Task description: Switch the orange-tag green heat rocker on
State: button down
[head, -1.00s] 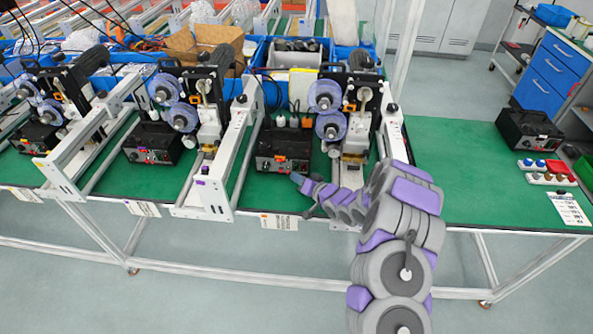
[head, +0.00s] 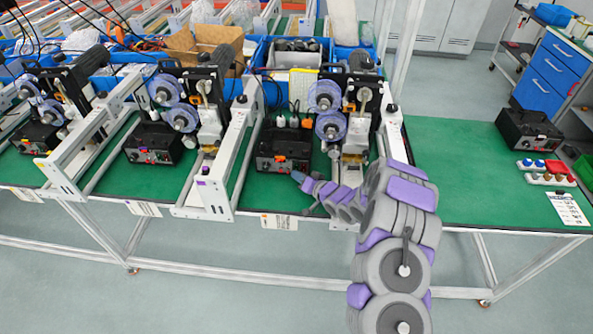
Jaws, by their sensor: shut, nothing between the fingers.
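The orange tag (head: 264,221) is on the table's front edge, beside a white label card (head: 283,222). Behind it on the green bench stands a black control box (head: 284,152) with small coloured parts along its lower front. The green heat rocker is too small to tell apart there. My gripper (head: 298,176) is shut and empty, at the right lower front corner of this box. I cannot tell whether it touches the box.
Coder machines with purple reels (head: 330,126) stand behind and beside the box. White frame rails (head: 238,140) bound this station at the left. Another black box (head: 150,143) stands further left. The bench at right is mostly clear, with a black box (head: 528,128) and coloured buttons (head: 546,172).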

jog(key=shift+w, duration=0.25)
jog(key=shift+s, duration=0.1)
dwell(0.5)
jog(key=shift+s+p, duration=0.3)
jog(key=shift+s, duration=0.35)
jog(key=shift+s+a+r+p, duration=0.1)
jog(key=shift+s+r+p, duration=0.15)
jog(key=shift+s, duration=1)
jog(key=shift+s+r+p, duration=0.15)
jog(key=shift+s+r, duration=0.05)
jog(key=shift+s, duration=1)
